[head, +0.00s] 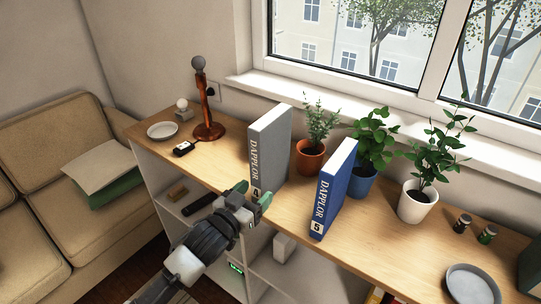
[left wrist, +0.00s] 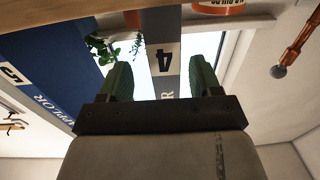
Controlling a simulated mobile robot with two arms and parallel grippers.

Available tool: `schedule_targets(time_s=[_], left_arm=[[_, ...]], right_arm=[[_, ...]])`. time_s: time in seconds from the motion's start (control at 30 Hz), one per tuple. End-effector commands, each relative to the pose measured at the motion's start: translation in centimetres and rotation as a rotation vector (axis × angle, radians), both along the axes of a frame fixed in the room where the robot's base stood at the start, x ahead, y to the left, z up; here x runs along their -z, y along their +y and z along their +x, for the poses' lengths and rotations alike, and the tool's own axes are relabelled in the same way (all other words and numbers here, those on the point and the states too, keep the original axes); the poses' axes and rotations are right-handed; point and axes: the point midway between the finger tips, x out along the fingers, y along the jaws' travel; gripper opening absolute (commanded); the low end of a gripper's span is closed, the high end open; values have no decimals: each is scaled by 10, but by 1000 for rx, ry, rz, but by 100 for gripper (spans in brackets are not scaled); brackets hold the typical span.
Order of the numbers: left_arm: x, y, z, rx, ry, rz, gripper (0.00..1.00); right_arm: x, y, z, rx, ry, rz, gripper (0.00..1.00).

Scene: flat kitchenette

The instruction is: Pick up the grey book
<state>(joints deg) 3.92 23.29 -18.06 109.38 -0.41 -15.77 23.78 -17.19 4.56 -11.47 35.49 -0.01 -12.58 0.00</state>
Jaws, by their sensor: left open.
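The grey book (head: 272,145) stands upright on the wooden shelf top, its "DAPPLOR" spine facing me. My left gripper (head: 255,194) is open at the lower part of that spine and hides some of it. In the left wrist view, which looks upside down, the grey spine (left wrist: 166,52) with a "4" shows between the two green fingertips (left wrist: 160,78), with gaps on both sides. I cannot tell how far the fingers reach along the book's sides. My right gripper is not in view.
A blue book (head: 335,190) stands to the right, also in the left wrist view (left wrist: 45,90). Potted plants (head: 311,155) stand behind the books. A lamp (head: 205,105) and white plate (head: 162,130) are left; a grey dish (head: 472,284) is at right.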

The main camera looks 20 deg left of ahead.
Motion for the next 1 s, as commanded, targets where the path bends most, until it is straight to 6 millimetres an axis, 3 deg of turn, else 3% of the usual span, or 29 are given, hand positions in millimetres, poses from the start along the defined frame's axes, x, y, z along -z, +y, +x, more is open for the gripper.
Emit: schedule_targets(time_s=[0.4, 0.7, 1.0], left_arm=[[1, -10, 49, 0, 0, 1, 64], [2, -11, 54, 0, 2, 2, 64], [2, -11, 54, 0, 2, 2, 19]], right_arm=[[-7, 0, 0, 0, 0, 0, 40], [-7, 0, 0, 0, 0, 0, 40], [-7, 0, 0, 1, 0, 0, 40]])
